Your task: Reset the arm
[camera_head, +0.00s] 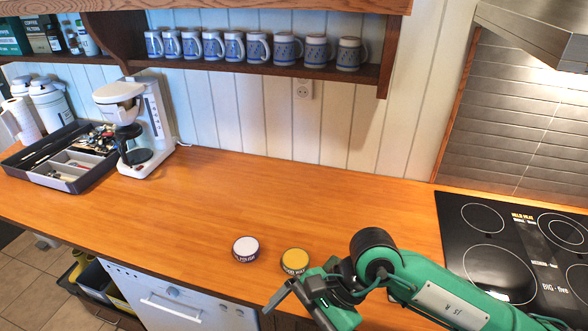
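My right arm comes in from the right edge at the bottom. Its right gripper (296,315) is over the front edge of the counter, with its dark fingers spread apart and nothing seen between them. My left gripper is not in view. The dark utensil tray (71,185) sits at the far left of the wooden counter, with utensils in its compartments. A tin with a white lid (245,249) and a tin with a yellow lid (295,261) stand on the counter just beyond the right gripper, apart from it.
A white coffee machine (157,122) stands beside the tray. A black cooktop (455,222) is at the right, near my arm. A shelf (220,66) with several blue mugs hangs above. The middle of the counter is clear.

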